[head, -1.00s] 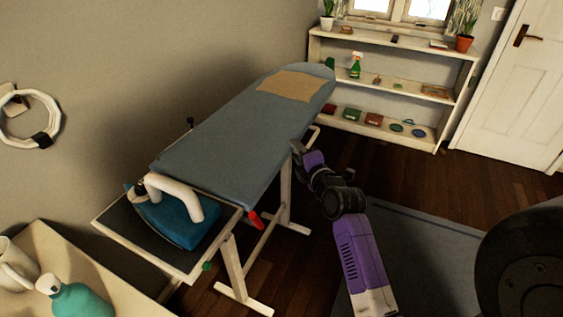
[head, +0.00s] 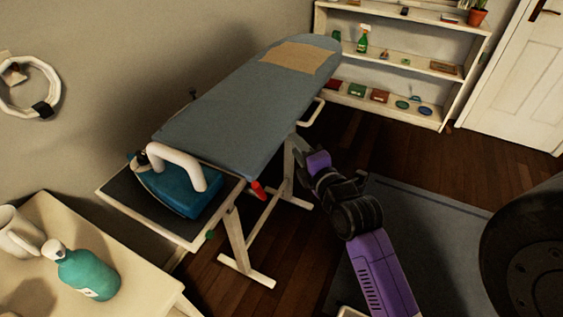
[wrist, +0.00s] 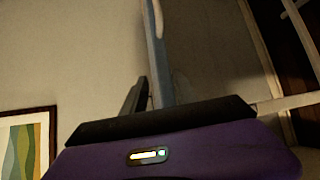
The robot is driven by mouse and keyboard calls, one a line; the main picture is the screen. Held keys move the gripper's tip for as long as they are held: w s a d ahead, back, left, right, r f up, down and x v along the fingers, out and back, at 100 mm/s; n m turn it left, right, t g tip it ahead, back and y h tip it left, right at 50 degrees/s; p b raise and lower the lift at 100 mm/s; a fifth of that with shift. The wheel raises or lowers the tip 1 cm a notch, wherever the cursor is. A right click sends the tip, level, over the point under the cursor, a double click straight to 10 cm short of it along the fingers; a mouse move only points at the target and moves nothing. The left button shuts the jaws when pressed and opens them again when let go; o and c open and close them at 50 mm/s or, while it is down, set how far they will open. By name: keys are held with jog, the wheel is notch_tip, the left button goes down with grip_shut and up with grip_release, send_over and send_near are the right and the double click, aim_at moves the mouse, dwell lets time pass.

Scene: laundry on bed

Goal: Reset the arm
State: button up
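The fingers are too dark and small there to tell open from shut. The wrist view shows a purple housing with a dark bar above it; no object is seen held. The ironing board (head: 240,110) has a blue-grey cover and a tan cloth (head: 291,58) at its far end. It also shows edge-on in the wrist view (wrist: 161,60).
A teal iron (head: 185,190) stands on the board's end tray. A white table (head: 128,262) with a mug (head: 19,233) and teal bottle (head: 87,272) is at lower left. A shelf (head: 432,122) stands at the back. Dark floor and a grey rug (head: 425,205) lie at right.

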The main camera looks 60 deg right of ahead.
dwell(0.4)
jog(key=s+a+r+m+t+y, duration=0.1)
jog(key=s+a+m+t, duration=0.15)
jog(key=a+m, duration=0.5)
jog(key=s+a+r+m+t+y, duration=0.1)
jog(key=s+a+m, duration=0.2)
jog(key=a+m, duration=0.45)
jog(key=s+a+f+n+g+y, duration=0.1)
jog(key=s+a+f+n+y, duration=0.2)
jog(key=s+a+y, duration=0.5)
jog(key=s+a, duration=0.4)
jog(key=a, duration=0.4)
jog(key=shift+s+f+g, duration=0.3)
jog(key=shift+f+g, duration=0.05)
jog(key=shift+f, duration=0.05)
